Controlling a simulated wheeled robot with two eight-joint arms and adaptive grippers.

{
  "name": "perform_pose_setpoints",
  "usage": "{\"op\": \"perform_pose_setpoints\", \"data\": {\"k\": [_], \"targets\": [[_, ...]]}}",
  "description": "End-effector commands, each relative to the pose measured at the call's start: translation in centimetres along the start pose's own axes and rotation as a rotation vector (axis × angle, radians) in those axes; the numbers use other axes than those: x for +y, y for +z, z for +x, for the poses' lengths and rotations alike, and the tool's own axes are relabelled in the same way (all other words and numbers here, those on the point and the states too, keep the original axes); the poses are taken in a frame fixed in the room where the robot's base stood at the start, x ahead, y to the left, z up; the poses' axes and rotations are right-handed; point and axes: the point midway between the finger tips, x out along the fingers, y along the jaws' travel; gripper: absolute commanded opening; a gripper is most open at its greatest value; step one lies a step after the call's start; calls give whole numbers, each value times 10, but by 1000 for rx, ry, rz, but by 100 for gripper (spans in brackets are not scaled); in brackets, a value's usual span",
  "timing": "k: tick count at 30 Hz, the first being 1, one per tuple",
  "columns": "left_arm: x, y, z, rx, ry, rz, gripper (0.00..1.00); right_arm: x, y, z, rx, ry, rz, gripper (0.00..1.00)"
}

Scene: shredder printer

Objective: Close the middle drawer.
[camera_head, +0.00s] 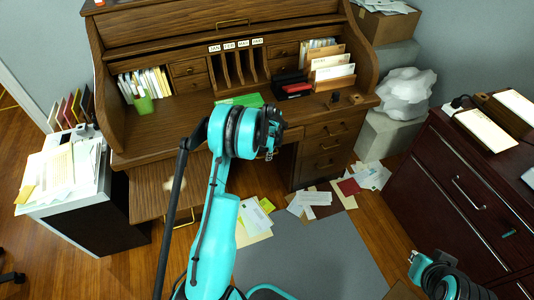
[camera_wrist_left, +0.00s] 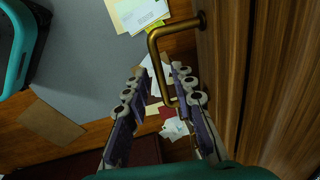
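The wooden roll-top desk (camera_head: 230,27) stands across the back of the head view. A wooden drawer front (camera_wrist_left: 250,75) with a brass handle (camera_wrist_left: 154,48) fills the right side of the left wrist view. My left gripper (camera_wrist_left: 159,73) is open, with its two fingers apart and the handle's bar seemingly between their tips; I cannot tell if they touch it. In the head view the left gripper (camera_head: 271,134) is at the desk's front edge, and my arm hides the drawer there. How far the drawer is out cannot be told. My right gripper (camera_head: 420,262) is low at the right, away from the desk.
A wooden panel (camera_head: 160,198) juts out at the desk's lower left. The right pedestal (camera_head: 327,150) has several handled drawers. Loose papers (camera_head: 318,198) lie on the floor beside a grey mat (camera_head: 310,265). A dark cabinet (camera_head: 450,190) stands at right, a paper-topped unit (camera_head: 85,215) at left.

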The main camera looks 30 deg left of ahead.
Motion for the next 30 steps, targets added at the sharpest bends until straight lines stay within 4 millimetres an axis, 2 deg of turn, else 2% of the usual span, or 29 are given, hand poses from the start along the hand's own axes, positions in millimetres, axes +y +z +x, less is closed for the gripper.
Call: {"op": "perform_pose_setpoints", "data": {"k": [1, 2, 8, 11, 17, 22, 24, 25, 30], "targets": [[0, 0, 0, 0, 0, 0, 6, 0, 0, 0, 0, 0, 0, 0], [0, 0, 0, 0, 0, 0, 0, 0, 0, 0, 0, 0, 0, 0], [0, 0, 0, 0, 0, 0, 0, 0, 0, 0, 0, 0, 0, 0], [-10, 0, 2, 0, 0, -2, 0, 0, 0, 0, 0, 0, 0, 0], [-43, 0, 8, 0, -1, -2, 0, 0, -1, -1, 0, 0, 0, 0], [-43, 0, 8, 1, 0, 0, 0, 0, 0, -1, 0, 0, 0, 0], [-42, 0, 8, 1, 0, 0, 24, 0, 0, -1, 0, 0, 0, 0], [-42, 0, 8, 1, 0, 0, 30, 0, 0, -1, 0, 0, 0, 0], [-42, 0, 8, 0, 0, 0, 30, 0, 0, -1, 0, 0, 0, 0]]}}
